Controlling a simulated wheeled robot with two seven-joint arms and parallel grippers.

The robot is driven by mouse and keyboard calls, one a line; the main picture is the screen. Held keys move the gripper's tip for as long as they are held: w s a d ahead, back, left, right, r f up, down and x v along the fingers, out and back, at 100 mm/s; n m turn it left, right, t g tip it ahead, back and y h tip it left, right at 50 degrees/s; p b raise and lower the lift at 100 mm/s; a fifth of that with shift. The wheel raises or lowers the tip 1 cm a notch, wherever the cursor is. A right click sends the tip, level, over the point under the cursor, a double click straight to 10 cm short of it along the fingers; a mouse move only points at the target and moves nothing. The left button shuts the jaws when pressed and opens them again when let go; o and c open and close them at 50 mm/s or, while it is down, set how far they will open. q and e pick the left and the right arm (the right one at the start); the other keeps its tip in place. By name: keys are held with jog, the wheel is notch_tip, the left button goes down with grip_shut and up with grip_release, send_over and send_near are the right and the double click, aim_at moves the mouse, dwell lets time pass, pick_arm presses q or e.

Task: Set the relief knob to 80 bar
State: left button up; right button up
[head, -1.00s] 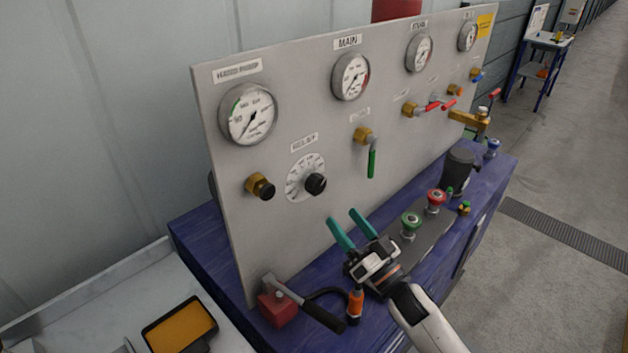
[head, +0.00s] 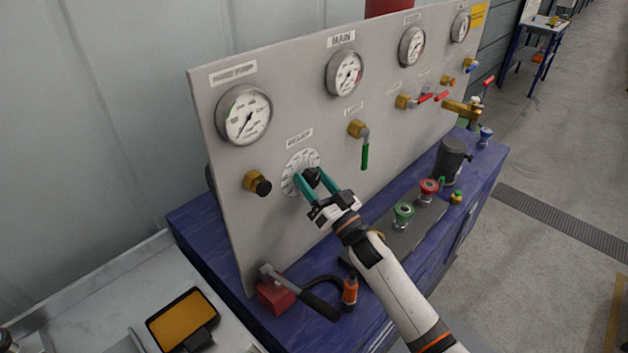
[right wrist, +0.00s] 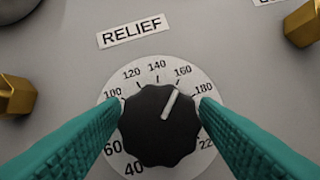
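The relief knob (right wrist: 160,126) is a black fluted knob on a white numbered dial (right wrist: 134,87), under a RELIEF label (right wrist: 133,31). Its white pointer line (right wrist: 171,104) points up and slightly right, at about the 160 mark. In the head view the knob (head: 311,178) sits low on the grey panel. My right gripper (head: 312,182) is at the dial, its teal fingers on either side of the knob. They look open around it; I cannot tell whether they touch it. Parts of the dial's lower numbers are hidden by the fingers. My left gripper is not in view.
A brass fitting with a black knob (head: 257,184) is left of the dial, and a green-handled valve (head: 363,146) is to its right. Gauges (head: 244,115) line the panel above. Green (head: 403,214) and red (head: 428,189) knobs and a black lever (head: 318,304) stand on the blue bench.

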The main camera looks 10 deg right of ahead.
jog(key=c, duration=0.8)
jog(key=shift+o, duration=0.2)
jog(key=shift+n, duration=0.3)
